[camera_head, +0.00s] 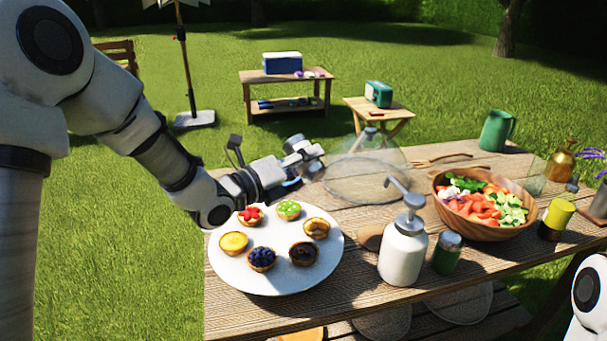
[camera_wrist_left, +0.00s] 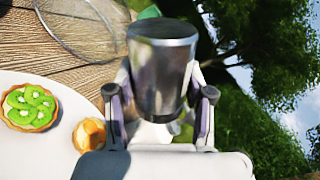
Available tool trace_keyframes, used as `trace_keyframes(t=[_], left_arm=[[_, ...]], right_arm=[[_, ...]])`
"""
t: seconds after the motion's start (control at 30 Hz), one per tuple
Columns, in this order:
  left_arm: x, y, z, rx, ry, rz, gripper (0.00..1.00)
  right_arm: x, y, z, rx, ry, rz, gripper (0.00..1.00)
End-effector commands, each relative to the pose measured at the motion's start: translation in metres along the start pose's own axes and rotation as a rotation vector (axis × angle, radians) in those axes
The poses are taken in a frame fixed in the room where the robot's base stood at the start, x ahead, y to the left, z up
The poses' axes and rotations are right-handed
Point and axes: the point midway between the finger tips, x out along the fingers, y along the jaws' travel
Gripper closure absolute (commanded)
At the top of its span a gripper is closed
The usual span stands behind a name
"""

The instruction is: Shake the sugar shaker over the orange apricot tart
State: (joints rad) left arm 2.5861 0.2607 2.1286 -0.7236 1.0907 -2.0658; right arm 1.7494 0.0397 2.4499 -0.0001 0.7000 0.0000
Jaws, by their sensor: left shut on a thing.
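The orange apricot tart (camera_head: 316,229) sits at the right side of the white plate (camera_head: 290,284). It also shows, partly cut off by my gripper, in the left wrist view (camera_wrist_left: 90,134). In the left wrist view the shaker (camera_wrist_left: 163,70) stands between the two fingers. The gripper is beyond the plate's back edge, above the table, apart from the tart. The shaker's exact tilt is hard to tell. My right gripper is out of view.
Other tarts share the plate: kiwi (camera_head: 288,210), strawberry (camera_head: 250,216), yellow (camera_head: 234,243), blueberry (camera_head: 261,258) and dark (camera_head: 303,254). A glass dome (camera_head: 366,178) stands behind right. A white pump bottle (camera_head: 403,250), green-bodied jar (camera_head: 447,253) and salad bowl (camera_head: 485,205) stand right.

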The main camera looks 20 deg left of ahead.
Motion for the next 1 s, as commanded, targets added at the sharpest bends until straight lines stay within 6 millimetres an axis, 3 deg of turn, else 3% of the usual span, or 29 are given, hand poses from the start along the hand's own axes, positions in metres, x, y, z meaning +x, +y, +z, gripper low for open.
trace_keyframes(t=[0.03, 0.4, 1.0], left_arm=[[0.000, 0.007, -0.007, 0.046, -0.002, -0.004, 0.89], [0.000, 0.009, -0.018, 0.371, -0.003, -0.002, 0.89], [0.000, 0.002, -0.016, 0.442, -0.003, -0.001, 0.89]], right_arm=[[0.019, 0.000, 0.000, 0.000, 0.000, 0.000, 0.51], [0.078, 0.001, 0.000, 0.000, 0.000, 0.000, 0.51], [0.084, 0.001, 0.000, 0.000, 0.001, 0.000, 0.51]])
